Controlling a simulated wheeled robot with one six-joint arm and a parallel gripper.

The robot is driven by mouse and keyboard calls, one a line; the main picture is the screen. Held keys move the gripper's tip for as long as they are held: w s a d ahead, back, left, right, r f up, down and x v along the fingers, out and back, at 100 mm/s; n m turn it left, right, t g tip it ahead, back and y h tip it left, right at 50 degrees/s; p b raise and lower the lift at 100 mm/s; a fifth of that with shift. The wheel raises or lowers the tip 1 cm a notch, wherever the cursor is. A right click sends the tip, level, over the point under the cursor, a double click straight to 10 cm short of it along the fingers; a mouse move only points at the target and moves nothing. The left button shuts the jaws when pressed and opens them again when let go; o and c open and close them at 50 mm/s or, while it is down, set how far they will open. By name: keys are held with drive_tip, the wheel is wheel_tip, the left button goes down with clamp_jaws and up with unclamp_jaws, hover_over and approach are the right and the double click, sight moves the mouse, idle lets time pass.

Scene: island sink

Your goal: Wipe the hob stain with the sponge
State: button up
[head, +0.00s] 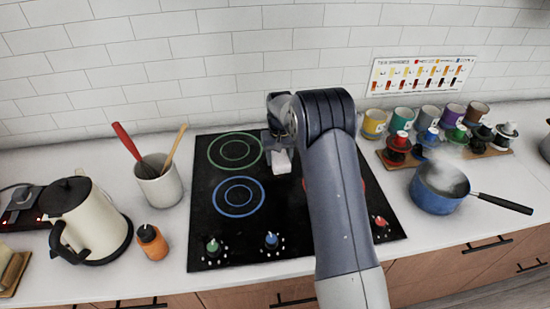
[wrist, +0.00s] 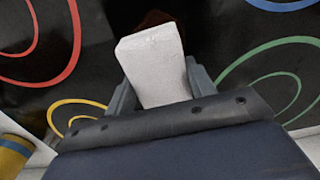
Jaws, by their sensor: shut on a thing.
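My gripper (head: 277,146) is over the black hob (head: 264,222), to the right of the green ring. It is shut on a pale, whitish block, the sponge (head: 282,163). In the wrist view the sponge (wrist: 156,66) sticks out between the two fingers of my gripper (wrist: 160,88). A faint dark brown patch, seemingly the stain (wrist: 152,18), shows on the hob just past the sponge's far end. I cannot tell whether the sponge touches the hob. In the head view I cannot make out the stain; my arm covers much of the hob's right half.
A utensil crock (head: 160,187), an orange bottle (head: 152,243) and a kettle (head: 83,220) stand left of the hob. A steaming blue pot (head: 437,201) stands right, with its handle pointing right. Mugs and a wooden board (head: 470,155) are behind it.

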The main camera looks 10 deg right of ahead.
sight(289, 161)
drive_tip(key=shift+d, duration=1.3)
drive_tip(key=shift+s+f+b, duration=0.15)
drive_tip(key=shift+s+b, duration=0.5)
drive_tip(key=shift+s, duration=0.65)
drive_tip(key=shift+a+r, duration=0.2)
drive_tip(key=shift+a, duration=3.25)
drive_tip(key=shift+a+f, duration=0.15)
drive_tip(key=shift+s+d+f, duration=0.1)
drive_tip(key=shift+d+f, duration=0.05)
drive_tip(key=shift+d, duration=0.9)
drive_tip(key=shift+d+f, duration=0.1)
drive_tip(key=shift+d, duration=0.95)
drive_tip(key=shift+s+d, duration=0.1)
drive_tip(key=shift+d, duration=1.45)
drive_tip(key=shift+w+a+r+p, duration=0.15)
drive_tip(key=shift+r+p, duration=0.7)
drive_tip(key=shift+r, duration=0.8)
drive_tip(key=shift+w+d+r+p, duration=0.1)
drive_tip(key=shift+r+p, duration=0.75)
drive_tip(key=shift+r, duration=0.75)
